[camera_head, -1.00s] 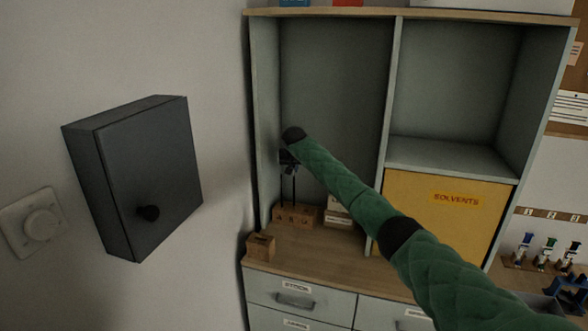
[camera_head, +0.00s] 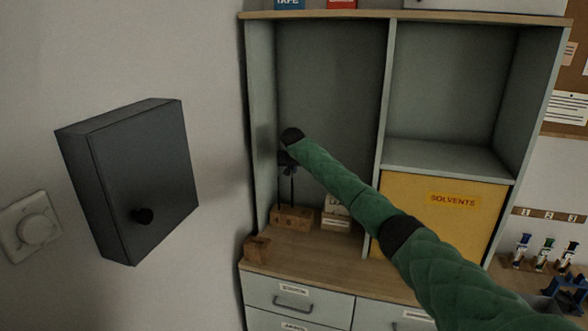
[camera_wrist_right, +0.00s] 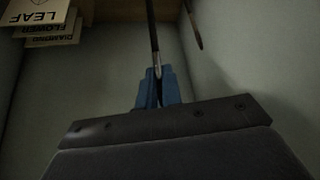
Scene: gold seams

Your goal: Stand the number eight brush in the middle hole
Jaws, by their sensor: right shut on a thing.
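My right gripper (camera_head: 287,165) is inside the left bay of the shelf unit, above a small wooden block (camera_head: 292,218). In the right wrist view its blue fingertips (camera_wrist_right: 158,90) are shut on a thin dark brush (camera_wrist_right: 152,35). The brush runs upward in the picture, away from the fingers. No number on it can be read. A second thin brush (camera_wrist_right: 193,25) shows to its right, apart from the gripper. In the head view one thin dark shaft (camera_head: 292,188) stands between gripper and block. The holes are too small to make out. My left gripper is out of view.
The bay's left wall (camera_head: 260,130) is close beside the gripper. Labelled cards (camera_head: 336,217) stand right of the block; they show in the wrist view as a LEAF card (camera_wrist_right: 38,12). A small wooden box (camera_head: 257,248) sits at the counter's left edge. A yellow SOLVENTS door (camera_head: 440,225) is right.

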